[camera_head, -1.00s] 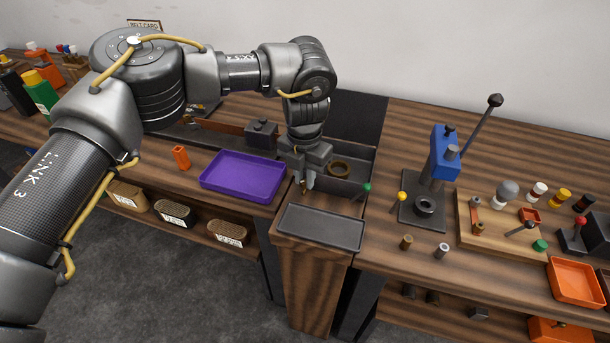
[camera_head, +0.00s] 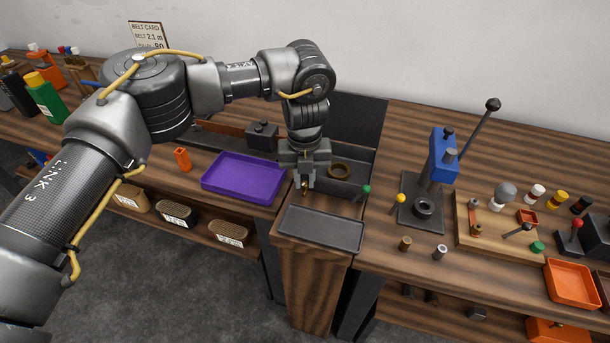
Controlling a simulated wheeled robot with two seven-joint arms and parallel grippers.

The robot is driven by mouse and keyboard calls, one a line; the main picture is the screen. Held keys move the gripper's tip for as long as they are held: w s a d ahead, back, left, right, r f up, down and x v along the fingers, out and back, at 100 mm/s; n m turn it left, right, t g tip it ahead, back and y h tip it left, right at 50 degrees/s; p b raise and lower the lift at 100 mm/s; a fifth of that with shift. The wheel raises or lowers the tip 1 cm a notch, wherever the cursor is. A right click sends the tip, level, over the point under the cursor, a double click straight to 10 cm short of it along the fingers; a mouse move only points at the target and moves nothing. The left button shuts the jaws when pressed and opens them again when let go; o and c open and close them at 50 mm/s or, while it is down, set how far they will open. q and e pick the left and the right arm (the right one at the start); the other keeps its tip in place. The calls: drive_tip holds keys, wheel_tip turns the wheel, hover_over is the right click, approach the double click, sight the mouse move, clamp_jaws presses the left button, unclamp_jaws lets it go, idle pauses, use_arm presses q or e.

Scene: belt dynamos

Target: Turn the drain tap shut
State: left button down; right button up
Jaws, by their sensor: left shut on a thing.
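My left gripper (camera_head: 304,185) points down at the front left of a dark basin (camera_head: 357,189). It is shut on the small brass-coloured drain tap (camera_head: 305,189), and its fingers hide most of the tap. How far the tap is turned cannot be told. A brass-coloured ring (camera_head: 340,170) lies in the basin, to the right of the gripper. A dark shallow tray (camera_head: 322,229) is just in front of and below the gripper. My right gripper is not in view.
A purple tray (camera_head: 243,178) lies left of the gripper. A blue press (camera_head: 443,157) with a long handle stands further right. A dark upright panel (camera_head: 358,117) rises behind the basin.

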use_arm(q)
drive_tip(key=shift+n, duration=0.3)
idle(0.4)
drive_tip(key=c, duration=1.3)
unclamp_jaws()
drive_tip(key=shift+a, duration=0.1)
drive_tip(key=shift+c, duration=0.2)
